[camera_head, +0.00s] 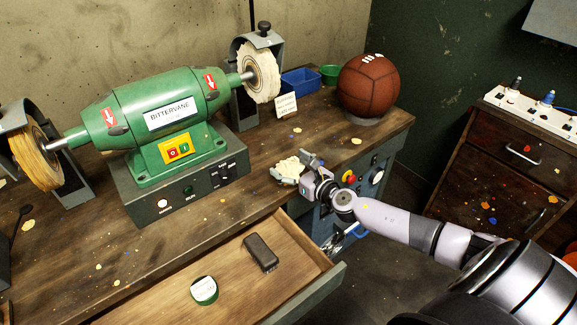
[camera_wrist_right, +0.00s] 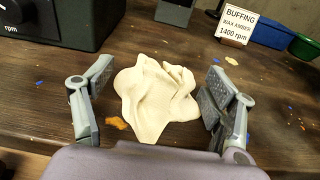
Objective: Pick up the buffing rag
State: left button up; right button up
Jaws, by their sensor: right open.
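The cream, crumpled buffing rag (camera_head: 290,168) lies on the wooden bench top near its front edge, right of the green buffing machine. It also shows in the right wrist view (camera_wrist_right: 155,100), spread between the two fingers. My right gripper (camera_head: 299,170) is open at the rag, with one finger on either side of it. In the right wrist view the gripper (camera_wrist_right: 150,100) has a gap to the rag on the left, while the right finger is close to the rag's edge; I cannot tell whether it touches. My left gripper is not in view.
The green buffing machine (camera_head: 160,115) stands left of the rag. A brown leather ball (camera_head: 368,85) sits on a ring at the back right. A small sign (camera_head: 286,105), a blue bin (camera_head: 300,82) and a green bowl (camera_head: 330,74) stand behind. An open drawer (camera_head: 225,270) juts out in front.

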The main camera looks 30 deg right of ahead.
jog(key=shift+w+f, duration=0.1)
jog(key=shift+w, duration=0.35)
jog(key=shift+c, duration=0.6)
jog(key=c, duration=1.2)
